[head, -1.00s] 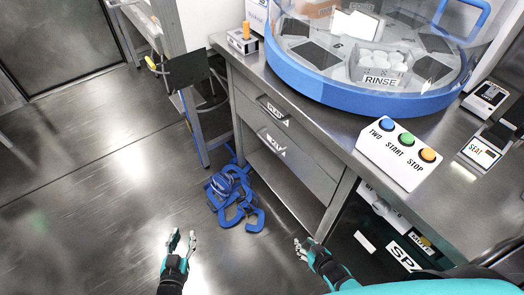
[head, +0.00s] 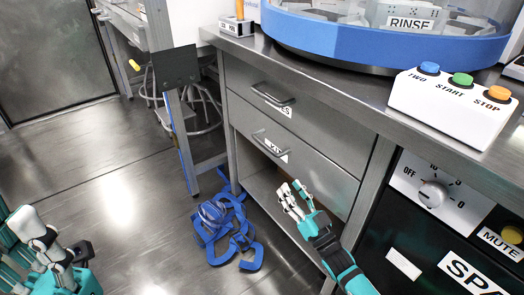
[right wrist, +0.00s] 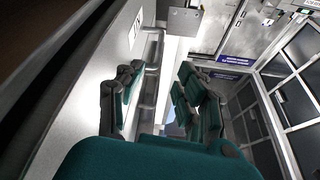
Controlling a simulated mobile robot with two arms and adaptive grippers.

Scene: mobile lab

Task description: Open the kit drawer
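Two grey drawers sit under the bench in the head view. The lower drawer (head: 298,172) has a bar handle (head: 268,144) over a white label that seems to read KIT, partly covered by the handle. This drawer is shut. My right gripper (head: 292,197) is open and empty, below and slightly right of that handle, near the drawer's lower edge. In the right wrist view its fingers (right wrist: 158,90) are spread, with a bar handle (right wrist: 150,72) between and beyond them, not gripped. My left gripper (head: 50,245) is at the lower left, open and empty, away from the drawers.
The upper drawer (head: 300,118) is also shut, with its own handle (head: 272,95). A blue strap heap (head: 222,225) lies on the floor left of the drawers. A button box (head: 450,105) stands on the bench (head: 365,100). A dial panel (head: 435,195) is at right.

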